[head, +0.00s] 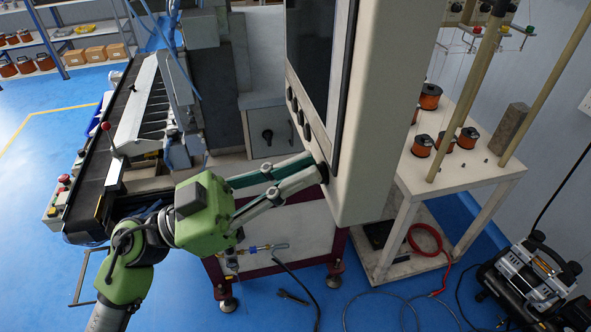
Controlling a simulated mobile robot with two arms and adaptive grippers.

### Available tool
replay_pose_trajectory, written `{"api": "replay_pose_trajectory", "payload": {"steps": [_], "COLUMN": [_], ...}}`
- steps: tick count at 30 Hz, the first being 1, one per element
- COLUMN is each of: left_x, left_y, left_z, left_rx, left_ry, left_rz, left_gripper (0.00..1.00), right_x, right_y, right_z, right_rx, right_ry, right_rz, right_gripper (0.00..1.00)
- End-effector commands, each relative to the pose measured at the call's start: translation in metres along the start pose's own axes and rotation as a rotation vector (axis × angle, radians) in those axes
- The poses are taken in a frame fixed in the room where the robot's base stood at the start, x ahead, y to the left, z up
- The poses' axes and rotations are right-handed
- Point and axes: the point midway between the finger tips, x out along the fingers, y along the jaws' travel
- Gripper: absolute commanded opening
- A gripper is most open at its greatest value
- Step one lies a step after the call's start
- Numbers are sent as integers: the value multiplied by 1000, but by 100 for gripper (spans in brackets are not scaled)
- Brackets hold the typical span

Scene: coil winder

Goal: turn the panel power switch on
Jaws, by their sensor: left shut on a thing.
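The control panel (382,110) is a large pale box with a dark screen, hanging in the middle of the head view. Black knobs (299,112) run in a slanting row down its left face below the screen. My left gripper (318,166) reaches from the left to the lowest black knob, the panel power switch (323,173), near the panel's bottom corner. Its fingers are shut on this switch and partly hide it. I cannot tell which way the switch is turned. My right gripper is not in view.
A machine with a dark conveyor-like bed (98,180) stands left. A white table (455,165) with orange coils and upright posts stands right.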

Motion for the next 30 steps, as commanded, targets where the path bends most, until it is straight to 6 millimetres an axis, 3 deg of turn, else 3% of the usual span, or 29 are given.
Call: {"api": "replay_pose_trajectory", "payload": {"steps": [1, 30], "left_x": [-2, -5], "left_y": [1, 5], "left_z": [10, 13], "left_rx": [22, 854], "left_ry": [-21, -18], "left_rz": [17, 368], "left_gripper": [0, 0], "right_x": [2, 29], "right_y": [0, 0], "right_z": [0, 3], "right_rx": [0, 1], "right_ry": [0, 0], "right_rz": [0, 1], "right_gripper": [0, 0]}}
